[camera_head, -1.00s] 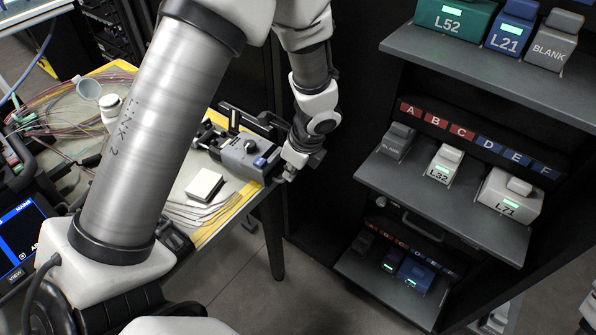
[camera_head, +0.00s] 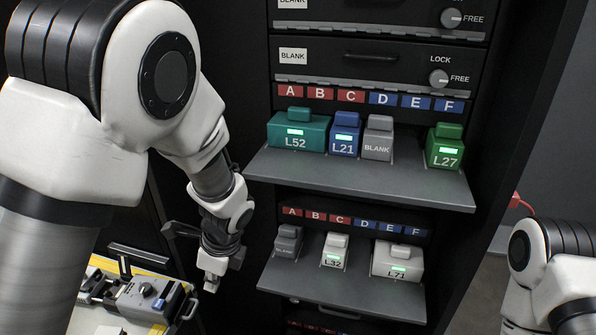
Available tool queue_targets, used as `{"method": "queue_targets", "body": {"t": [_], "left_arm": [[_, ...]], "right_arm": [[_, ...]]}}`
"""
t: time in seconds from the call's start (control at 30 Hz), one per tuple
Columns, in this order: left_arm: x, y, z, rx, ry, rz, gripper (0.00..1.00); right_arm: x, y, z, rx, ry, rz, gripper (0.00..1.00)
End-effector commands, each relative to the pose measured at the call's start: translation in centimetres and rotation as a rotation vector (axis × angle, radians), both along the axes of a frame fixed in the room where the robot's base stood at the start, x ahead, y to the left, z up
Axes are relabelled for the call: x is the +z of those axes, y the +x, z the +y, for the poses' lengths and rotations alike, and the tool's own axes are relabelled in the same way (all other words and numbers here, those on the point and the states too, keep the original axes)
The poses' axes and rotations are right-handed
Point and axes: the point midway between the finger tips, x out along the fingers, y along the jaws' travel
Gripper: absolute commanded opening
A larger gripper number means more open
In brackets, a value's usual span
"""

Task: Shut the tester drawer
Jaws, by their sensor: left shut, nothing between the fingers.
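The black rack has an extended upper tray (camera_head: 360,178) bearing a teal L52 box (camera_head: 297,132), a blue L21 box (camera_head: 344,134), a grey BLANK box and a green L27 box (camera_head: 444,146). Below, another extended tray (camera_head: 340,294) holds grey BLANK, L32 and L71 boxes. A flat-fronted drawer (camera_head: 370,60) above looks shut. No readable label says tester, so I cannot tell which drawer is meant. My left gripper (camera_head: 211,284) is shut and empty, pointing down left of the lower tray, apart from it in the picture. My right gripper is out of view.
A grey device (camera_head: 145,298) stands on the yellow-edged workbench at the lower left. A lower row of lettered labels shows partly at the bottom. LOCK/FREE knobs (camera_head: 438,78) sit on the upper drawer fronts. My right arm shows at the lower right.

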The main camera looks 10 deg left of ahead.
Motion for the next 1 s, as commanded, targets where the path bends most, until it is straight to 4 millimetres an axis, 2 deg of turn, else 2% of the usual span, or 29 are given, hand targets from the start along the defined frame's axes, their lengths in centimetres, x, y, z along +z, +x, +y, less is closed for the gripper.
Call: {"method": "queue_targets", "body": {"t": [0.07, 0.17, 0.27, 0.3, 0.4, 0.47, 0.5, 0.6, 0.67, 0.8, 0.87, 0.9, 0.93, 1.0], "left_arm": [[-1.5, -0.7, 0.0, 0.001, -0.002, 0.036, 0.00], [-5.9, -3.3, 0.3, 0.018, -0.019, 0.152, 0.00], [-11.5, -9.1, 0.7, 0.063, -0.053, 0.328, 0.00], [-13.7, -11.7, 0.6, 0.097, -0.075, 0.380, 0.00], [-18.5, -17.8, 0.0, 0.269, -0.118, 0.430, 0.00], [-20.9, -21.2, -0.4, 0.420, -0.130, 0.424, 0.00], [-22.3, -23.5, -0.7, 0.550, -0.131, 0.401, 0.00], [-24.5, -26.6, -1.1, 0.880, -0.117, 0.278, 0.00], [-25.0, -26.7, -1.0, 1.065, -0.116, 0.169, 0.00], [-25.1, -23.3, -0.6, 1.413, -0.175, -0.115, 0.00], [-25.2, -21.9, -0.4, 1.508, -0.208, -0.193, 0.00], [-25.2, -21.3, -0.4, 1.550, -0.223, -0.222, 0.14], [-25.2, -21.1, -0.4, 1.573, -0.228, -0.232, 0.20], [-25.2, -21.1, -0.4, 1.596, -0.227, -0.236, 0.20]], "right_arm": [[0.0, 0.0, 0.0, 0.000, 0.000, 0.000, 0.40], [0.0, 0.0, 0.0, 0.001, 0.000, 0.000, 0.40], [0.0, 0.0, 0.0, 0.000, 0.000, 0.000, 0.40], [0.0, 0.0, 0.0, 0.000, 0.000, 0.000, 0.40], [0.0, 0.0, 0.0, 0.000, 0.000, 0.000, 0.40], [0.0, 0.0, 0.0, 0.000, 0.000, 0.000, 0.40], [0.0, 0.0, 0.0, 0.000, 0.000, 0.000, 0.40], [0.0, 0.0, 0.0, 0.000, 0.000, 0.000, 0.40], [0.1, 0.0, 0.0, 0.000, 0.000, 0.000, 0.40], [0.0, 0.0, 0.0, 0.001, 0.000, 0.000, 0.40], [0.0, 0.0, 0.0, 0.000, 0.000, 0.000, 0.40], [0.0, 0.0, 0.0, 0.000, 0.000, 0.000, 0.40], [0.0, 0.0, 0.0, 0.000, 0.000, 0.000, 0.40], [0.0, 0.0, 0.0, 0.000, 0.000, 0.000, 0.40]]}}
